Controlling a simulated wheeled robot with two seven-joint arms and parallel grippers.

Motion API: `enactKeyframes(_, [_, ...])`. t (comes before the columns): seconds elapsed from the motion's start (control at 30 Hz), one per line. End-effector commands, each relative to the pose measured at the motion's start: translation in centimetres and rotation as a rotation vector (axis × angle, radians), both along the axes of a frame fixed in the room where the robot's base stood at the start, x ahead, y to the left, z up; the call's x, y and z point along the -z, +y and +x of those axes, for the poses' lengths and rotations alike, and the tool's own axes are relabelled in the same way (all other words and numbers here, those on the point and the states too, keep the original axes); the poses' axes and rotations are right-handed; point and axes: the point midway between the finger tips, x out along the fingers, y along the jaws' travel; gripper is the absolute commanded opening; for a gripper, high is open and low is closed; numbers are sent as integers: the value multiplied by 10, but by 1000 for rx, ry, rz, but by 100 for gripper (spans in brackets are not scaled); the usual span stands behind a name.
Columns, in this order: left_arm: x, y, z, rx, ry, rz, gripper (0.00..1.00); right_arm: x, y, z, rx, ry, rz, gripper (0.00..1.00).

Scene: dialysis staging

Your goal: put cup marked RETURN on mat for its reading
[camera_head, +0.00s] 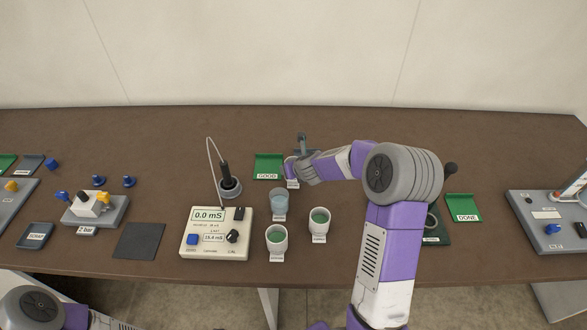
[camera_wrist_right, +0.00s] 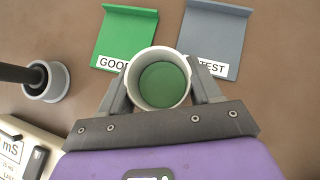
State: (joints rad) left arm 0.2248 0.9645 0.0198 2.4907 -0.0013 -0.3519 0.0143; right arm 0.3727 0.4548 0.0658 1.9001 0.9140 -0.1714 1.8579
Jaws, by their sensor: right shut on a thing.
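My right gripper (camera_head: 291,168) is shut on a white cup with green liquid (camera_wrist_right: 158,79), seen from above between its fingers in the right wrist view. I cannot read any marking on this cup, and the arm mostly hides it in the head view. It is in front of the gap between the green GOOD mat (camera_head: 268,165) and the grey-blue TEST mat (camera_wrist_right: 215,37); its height is unclear. Other cups stand on the table: one with pale blue liquid (camera_head: 279,203) and two with green liquid (camera_head: 277,239) (camera_head: 319,222). Their labels are too small to read. My left gripper is out of view.
A meter (camera_head: 216,233) reading 0.0 mS and a probe in a round holder (camera_head: 229,186) stand left of the cups. A green DONE mat (camera_head: 463,208) lies at right. A dark mat (camera_head: 138,241) lies at left. The table's back strip is clear.

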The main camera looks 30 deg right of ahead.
Motion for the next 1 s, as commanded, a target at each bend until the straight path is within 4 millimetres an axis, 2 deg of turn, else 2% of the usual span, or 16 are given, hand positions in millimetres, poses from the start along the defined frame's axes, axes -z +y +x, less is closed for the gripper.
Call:
enactKeyframes(0.03, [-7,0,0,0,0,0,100,-10,1,1,-1,-3,0,24])
enactKeyframes(0.1, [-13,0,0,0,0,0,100,-18,0,1,-1,-2,-2,24])
enactKeyframes(0.5, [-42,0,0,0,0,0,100,-56,0,1,0,-2,0,24])
enactKeyframes(1.0, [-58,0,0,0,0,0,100,-76,0,0,-1,-1,1,24])
